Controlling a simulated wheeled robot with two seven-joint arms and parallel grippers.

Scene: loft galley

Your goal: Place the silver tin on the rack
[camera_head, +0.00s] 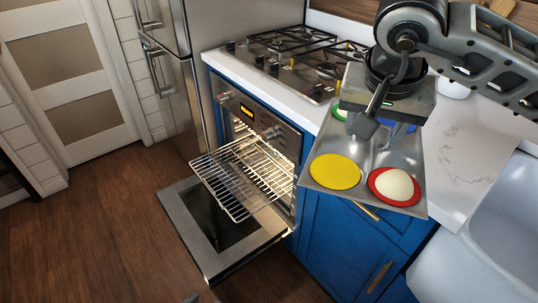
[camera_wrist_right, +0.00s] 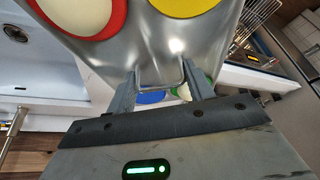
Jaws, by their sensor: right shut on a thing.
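The silver tin (camera_head: 406,152) is a square metal tray with coloured round inserts, held in the air over the counter's front edge. A yellow disc (camera_head: 335,172) and a red one with a white dome (camera_head: 394,186) face the front; green and blue ones are partly hidden behind my gripper. My right gripper (camera_head: 364,126) is shut on the tin; the right wrist view shows its fingers (camera_wrist_right: 160,88) at a thin wire handle on the tin (camera_wrist_right: 140,52). The wire rack (camera_head: 226,183) is pulled out of the lit oven, empty, left of the tin.
The oven door (camera_head: 205,232) is folded down below the rack. The gas hob (camera_head: 290,62) sits above the oven. Marble counter (camera_head: 466,165) and a sink (camera_head: 490,235) lie to the right. The wooden floor at left is clear.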

